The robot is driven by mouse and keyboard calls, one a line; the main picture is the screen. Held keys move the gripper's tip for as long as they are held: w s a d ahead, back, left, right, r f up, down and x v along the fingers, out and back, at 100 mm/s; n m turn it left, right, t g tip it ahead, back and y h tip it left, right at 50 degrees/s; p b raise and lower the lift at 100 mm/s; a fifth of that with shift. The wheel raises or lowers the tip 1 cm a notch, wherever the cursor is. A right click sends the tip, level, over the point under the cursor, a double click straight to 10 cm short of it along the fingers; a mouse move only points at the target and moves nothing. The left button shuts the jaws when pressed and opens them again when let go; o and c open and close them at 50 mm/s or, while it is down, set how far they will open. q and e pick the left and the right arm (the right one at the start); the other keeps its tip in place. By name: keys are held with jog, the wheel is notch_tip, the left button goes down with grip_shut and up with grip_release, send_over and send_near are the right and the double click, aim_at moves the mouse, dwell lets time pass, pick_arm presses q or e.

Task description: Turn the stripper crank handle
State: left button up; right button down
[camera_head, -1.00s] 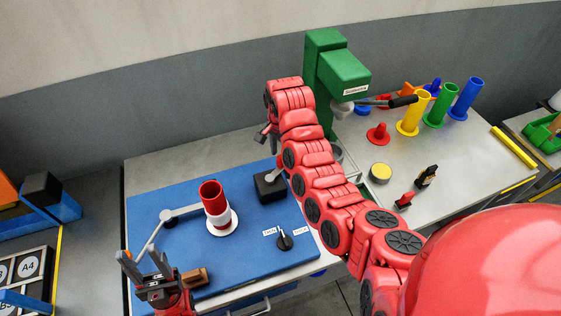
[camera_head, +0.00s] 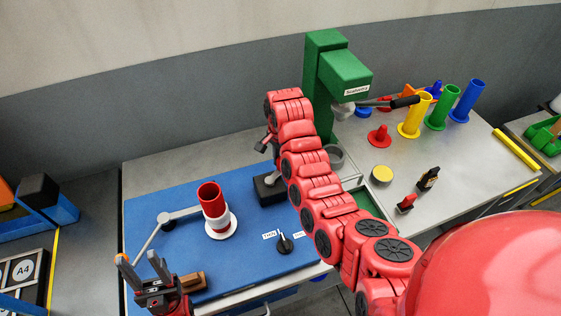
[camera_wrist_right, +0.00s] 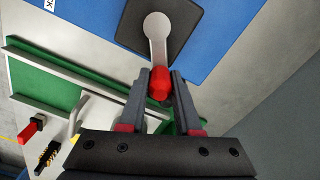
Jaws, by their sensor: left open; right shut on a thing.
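The stripper's black base (camera_head: 270,189) sits on the blue mat, with a grey crank arm (camera_wrist_right: 157,42) rising from it. The crank's red handle (camera_wrist_right: 160,84) shows in the right wrist view between the fingers of my right gripper (camera_wrist_right: 158,98), which is shut on it. In the head view my own right arm hides the handle and most of that gripper. My left gripper (camera_head: 139,272) is open and empty at the front left, over the mat's edge, well apart from the crank.
A red bobbin (camera_head: 209,196) stands in a white holder on the blue mat (camera_head: 180,250), beside a grey jointed arm (camera_head: 180,214). A black dial (camera_head: 285,243) is near the front.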

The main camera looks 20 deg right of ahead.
jog(key=shift+w+a+n, duration=0.1)
jog(key=shift+w+n, duration=0.05)
jog(key=shift+n, duration=0.15)
jog(key=shift+w+a+f+n+b, duration=0.15)
jog(key=shift+w+a+n+b, duration=0.15)
jog(key=shift+n+b, duration=0.55)
jog(key=a+n+b, duration=0.1)
jog(key=a+n, duration=0.1)
jog(key=n, duration=0.3)
jog(key=a+n+b, duration=0.1)
jog(key=a+n, duration=0.1)
jog(key=n, duration=0.3)
jog(key=a+n+b, duration=0.2)
jog(key=a+n, duration=0.1)
jog(key=n, duration=0.3)
jog(key=shift+w, duration=0.2)
jog(key=n, duration=0.1)
jog(key=a+n, duration=0.1)
jog(key=shift+s+n, duration=0.35)
jog(key=shift+s, duration=0.05)
jog(key=shift+s+a+n+b, duration=0.2)
jog(key=shift+s+n, duration=0.05)
jog(key=shift+n, duration=0.45)
jog(key=shift+s+a+n+b, duration=0.15)
jog(key=shift+s+n, duration=0.1)
jog(key=shift+n, duration=0.45)
jog(key=shift+s, duration=0.1)
